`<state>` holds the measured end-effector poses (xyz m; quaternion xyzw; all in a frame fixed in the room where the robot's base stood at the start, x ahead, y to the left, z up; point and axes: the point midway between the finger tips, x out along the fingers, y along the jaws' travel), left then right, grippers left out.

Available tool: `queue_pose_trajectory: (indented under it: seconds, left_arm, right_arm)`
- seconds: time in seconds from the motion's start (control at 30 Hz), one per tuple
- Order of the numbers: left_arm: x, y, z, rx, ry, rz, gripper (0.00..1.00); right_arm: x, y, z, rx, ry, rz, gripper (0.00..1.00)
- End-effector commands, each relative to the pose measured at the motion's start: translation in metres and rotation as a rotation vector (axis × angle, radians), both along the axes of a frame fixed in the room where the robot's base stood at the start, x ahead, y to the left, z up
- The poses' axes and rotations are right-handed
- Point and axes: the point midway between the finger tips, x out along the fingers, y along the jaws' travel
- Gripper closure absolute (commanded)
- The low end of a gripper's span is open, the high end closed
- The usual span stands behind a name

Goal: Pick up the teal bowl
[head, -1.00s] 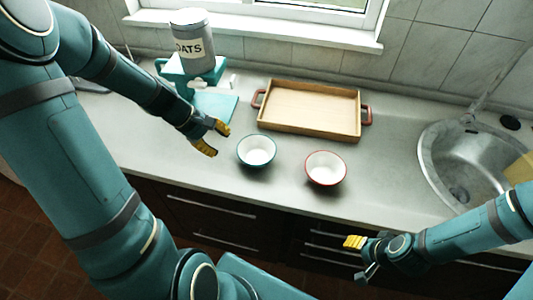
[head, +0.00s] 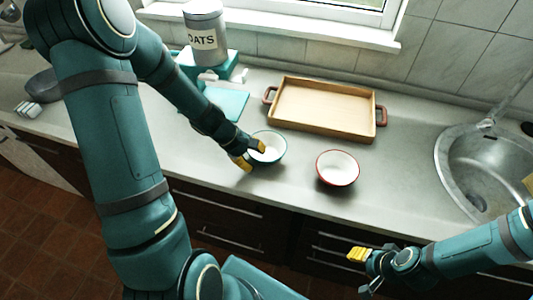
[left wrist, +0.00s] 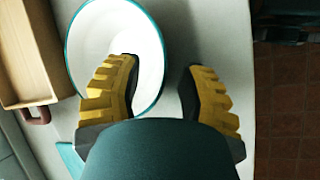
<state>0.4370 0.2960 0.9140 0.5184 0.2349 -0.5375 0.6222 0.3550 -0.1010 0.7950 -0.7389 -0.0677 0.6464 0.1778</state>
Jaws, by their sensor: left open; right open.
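The teal-rimmed bowl (head: 268,148), white inside, stands upright on the counter, left of the red-rimmed bowl. My left gripper (head: 250,157) is open at the bowl's near left side. In the left wrist view the bowl (left wrist: 140,25) shows below the open fingers (left wrist: 160,80). One finger lies over the bowl's inside and the other is outside its rim, so the rim passes between them. I cannot tell whether either finger touches it. My right gripper (head: 364,268) is open and empty in front of the counter, away from the bowls.
A red-rimmed white bowl (head: 337,169) stands to the right. A wooden tray (head: 325,130) with red handles lies behind the bowls. An oats canister (head: 205,35) stands on a teal scale-like stand at the back left. The sink (head: 470,165) is at the right.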

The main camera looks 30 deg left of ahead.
Motion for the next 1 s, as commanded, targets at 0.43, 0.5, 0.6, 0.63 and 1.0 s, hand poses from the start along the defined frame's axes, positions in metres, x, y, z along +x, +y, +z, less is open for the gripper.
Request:
queue_pose_trajectory:
  seconds: [0.43,0.5,0.6,0.63,1.0]
  left_arm:
    - [0.0028,-0.0039,-0.0070,0.000,0.000,0.000,0.90]
    - [0.0026,-0.0039,-0.0070,0.000,0.000,0.000,1.00]
    - [0.0026,-0.0039,-0.0070,0.000,0.000,0.000,1.00]
    - [0.0026,-0.0039,-0.0070,0.000,0.000,0.000,1.00]
    - [0.0028,-0.0040,-0.0046,0.000,0.000,-0.001,1.00]
  right_arm:
    - [-0.0009,0.0001,-0.0023,0.000,0.002,0.002,0.53]
    - [-0.0009,0.0001,-0.0023,0.000,0.002,0.002,0.53]
    - [-0.0007,0.0002,-0.0024,0.000,0.002,0.002,0.53]
    - [-0.0007,0.0002,-0.0024,0.000,0.002,0.002,0.53]
    - [-0.0006,0.0001,-0.0014,0.000,0.002,0.001,0.53]
